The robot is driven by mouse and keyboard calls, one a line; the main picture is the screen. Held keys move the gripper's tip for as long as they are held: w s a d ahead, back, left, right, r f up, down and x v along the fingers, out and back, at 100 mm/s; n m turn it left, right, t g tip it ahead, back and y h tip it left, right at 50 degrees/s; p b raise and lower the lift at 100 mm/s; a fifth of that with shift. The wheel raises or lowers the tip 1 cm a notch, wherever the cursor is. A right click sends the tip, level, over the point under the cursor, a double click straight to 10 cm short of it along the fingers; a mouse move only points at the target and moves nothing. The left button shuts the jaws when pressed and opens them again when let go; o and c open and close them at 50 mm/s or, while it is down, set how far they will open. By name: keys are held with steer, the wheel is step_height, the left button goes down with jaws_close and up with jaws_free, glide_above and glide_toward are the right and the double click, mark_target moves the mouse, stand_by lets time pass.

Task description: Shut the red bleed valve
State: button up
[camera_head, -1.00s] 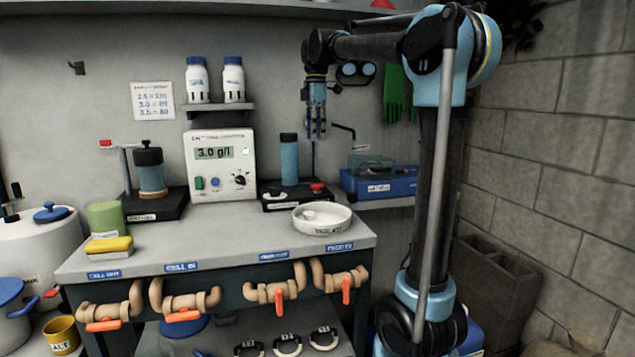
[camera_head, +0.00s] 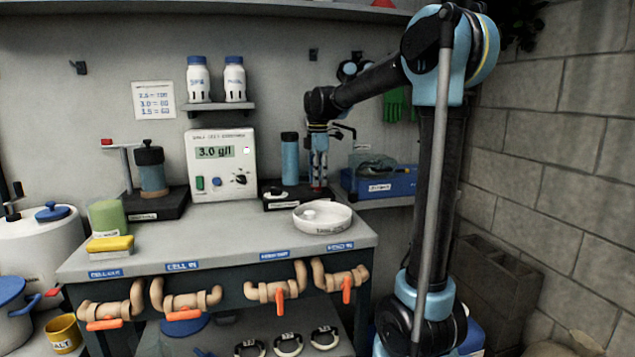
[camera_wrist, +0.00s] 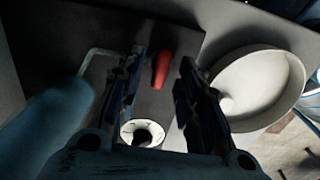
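The red bleed valve's handle (camera_wrist: 161,70) shows in the wrist view as a short red lever on a dark base, lying between my finger pads but not gripped. My gripper (camera_wrist: 163,65) is open, its two dark fingers on either side of the lever. In the head view my gripper (camera_head: 319,181) points down at the right end of the black base plate (camera_head: 285,203), beside the blue cylinder (camera_head: 289,160). There my fingers mostly hide the red handle. A white ring with a dark hole (camera_wrist: 129,134) lies near the lever in the wrist view.
A white round dish (camera_head: 322,218) stands close in front, and also at the right of the wrist view (camera_wrist: 285,62). A blue box (camera_head: 385,184) stands to the right. The control box (camera_head: 221,165) is to the left. The middle of the bench top is clear.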

steer(key=shift+f, duration=0.5)
jaws_close()
